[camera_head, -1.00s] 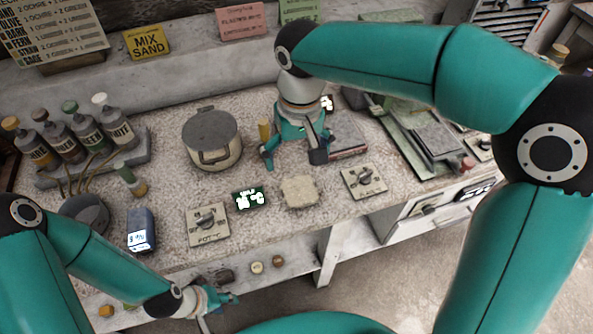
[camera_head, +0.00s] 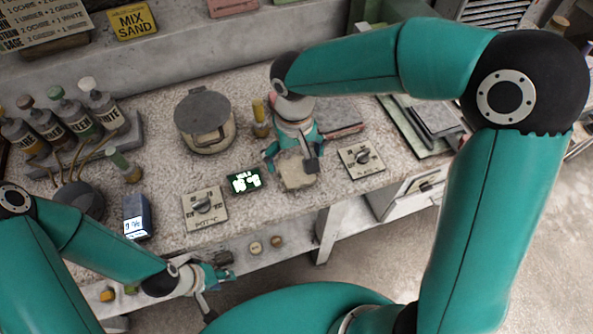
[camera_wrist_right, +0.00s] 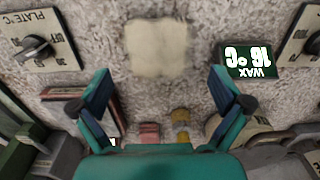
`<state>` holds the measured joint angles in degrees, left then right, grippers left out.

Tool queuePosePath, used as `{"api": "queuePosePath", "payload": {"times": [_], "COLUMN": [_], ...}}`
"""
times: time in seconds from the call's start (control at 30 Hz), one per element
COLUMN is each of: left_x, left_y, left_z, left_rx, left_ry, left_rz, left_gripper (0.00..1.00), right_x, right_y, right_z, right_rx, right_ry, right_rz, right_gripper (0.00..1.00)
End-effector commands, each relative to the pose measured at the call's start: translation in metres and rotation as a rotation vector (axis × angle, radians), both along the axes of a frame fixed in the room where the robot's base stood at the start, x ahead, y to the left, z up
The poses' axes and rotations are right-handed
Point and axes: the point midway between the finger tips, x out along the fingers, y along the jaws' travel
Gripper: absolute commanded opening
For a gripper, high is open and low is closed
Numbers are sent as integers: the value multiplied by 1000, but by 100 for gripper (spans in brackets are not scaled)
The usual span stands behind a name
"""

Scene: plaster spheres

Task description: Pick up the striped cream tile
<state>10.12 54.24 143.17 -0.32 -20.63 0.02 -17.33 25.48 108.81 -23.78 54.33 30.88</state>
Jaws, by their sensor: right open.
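A cream, roughly square slab (camera_head: 298,175) lies flat on the speckled bench near its front edge, partly hidden by my right gripper. It also shows whole in the right wrist view (camera_wrist_right: 157,48), at top centre; I cannot make out stripes on it. My right gripper (camera_head: 291,163) is open and empty, pointing down above the slab's back part. In the right wrist view its two fingers (camera_wrist_right: 161,106) stand wide apart, with the slab beyond them. My left gripper (camera_head: 214,289) is open and empty, low in front of the bench, far from the slab.
A green wax display (camera_head: 244,180) and a pot dial plate (camera_head: 205,208) sit left of the slab; another dial plate (camera_head: 361,159) sits right. A lidded pot (camera_head: 204,122), a yellow-topped bottle (camera_head: 260,120) and a red-edged block (camera_head: 342,122) stand behind.

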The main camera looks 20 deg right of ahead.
Motion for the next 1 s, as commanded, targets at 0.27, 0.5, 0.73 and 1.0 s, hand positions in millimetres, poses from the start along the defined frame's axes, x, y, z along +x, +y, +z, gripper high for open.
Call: {"api": "queuePosePath", "payload": {"times": [0.27, 0.5, 0.73, 1.0], "left_x": [0, 0, 0, 0], "left_y": [0, 0, 0, 0], "left_z": [7, 7, 7, 7], "left_rx": [0, 0, 0, 0], "left_ry": [0, 0, 0, 0], "left_rz": [0, 0, 0, 0], "left_gripper": [40, 40, 40, 40], "right_x": [-1, -1, -1, 0], "right_y": [-4, -4, -4, -4], "right_z": [-37, -49, -49, -48], "right_rx": [-1, 1, 1, 1], "right_ry": [5, 1, 1, 0], "right_rz": [0, -1, -1, -1], "right_gripper": [100, 100, 83, 38]}}
